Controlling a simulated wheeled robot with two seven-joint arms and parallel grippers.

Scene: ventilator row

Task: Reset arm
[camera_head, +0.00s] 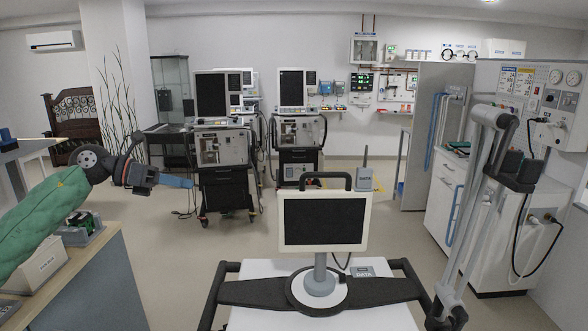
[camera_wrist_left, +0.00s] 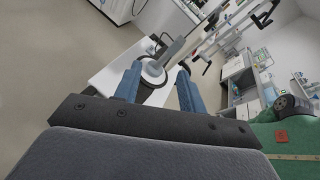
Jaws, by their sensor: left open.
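My left gripper (camera_head: 178,181) extends from my green-sleeved arm at the left of the head view. It is open and empty, held in the air beyond the end of a wooden-topped counter. In the left wrist view its two blue fingers (camera_wrist_left: 158,88) stand apart with nothing between them. A jointed grey arm (camera_head: 485,190) rises at the right of the head view, folded at its top, beside a white trolley (camera_head: 265,320). It is far from my left gripper. My right gripper is not in view.
A dark-screened monitor (camera_head: 324,221) stands on the trolley, with black handles around it. Ventilators on carts (camera_head: 222,150) (camera_head: 297,135) stand behind. A wooden-topped counter (camera_head: 85,272) is at the left and a white cabinet (camera_head: 500,240) at the right. Floor (camera_head: 165,245) between counter and trolley is clear.

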